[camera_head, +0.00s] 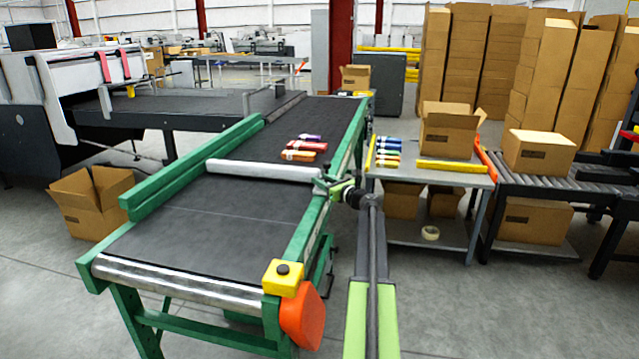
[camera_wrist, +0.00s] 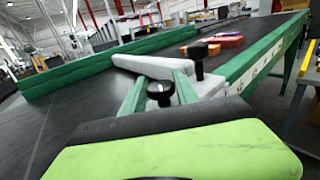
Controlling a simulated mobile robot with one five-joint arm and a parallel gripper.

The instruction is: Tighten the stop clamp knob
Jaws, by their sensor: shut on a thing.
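The stop bar, a pale bar (camera_head: 264,171), lies across the dark conveyor belt. In the wrist view the bar (camera_wrist: 150,68) runs left from the clamp. A black knob (camera_wrist: 160,93) sits low between two green prongs, and another black knob (camera_wrist: 198,58) stands upright on a stem just beyond. My gripper (camera_head: 338,190) is at the clamp on the right rail, closed on what appears to be the nearer knob. The exact contact is hidden in the head view and unclear in the wrist view.
Several coloured cartons (camera_head: 303,150) lie on the belt beyond the bar. A yellow button box (camera_head: 283,278) and an orange cover (camera_head: 302,315) are at the near right corner. A grey table (camera_head: 440,178) with boxes stands right of my arm. Floor at front right is clear.

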